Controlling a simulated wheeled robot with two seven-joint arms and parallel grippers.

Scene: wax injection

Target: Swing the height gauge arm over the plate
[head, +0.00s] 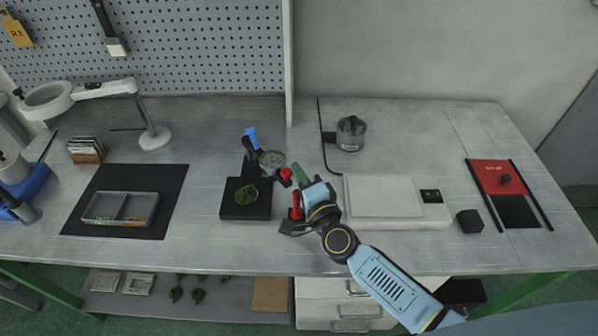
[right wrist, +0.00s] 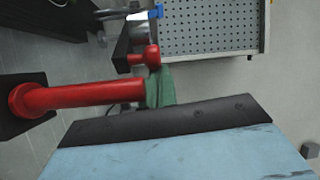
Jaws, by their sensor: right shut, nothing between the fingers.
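The height gauge stands mid-bench, with a black base plate (head: 235,211), a dark post, a round dial (head: 271,160) and a blue tab (head: 252,138). My left gripper is out of view.
Left is a dark mat (head: 80,222) with a grey tray (head: 102,221) and a magnifier lamp (head: 152,138). Behind is a metal pot (head: 351,133). Right are a white scale (head: 385,197), a black cube (head: 470,221) and a red-black panel (head: 490,177). A pegboard (head: 200,45) rises behind.

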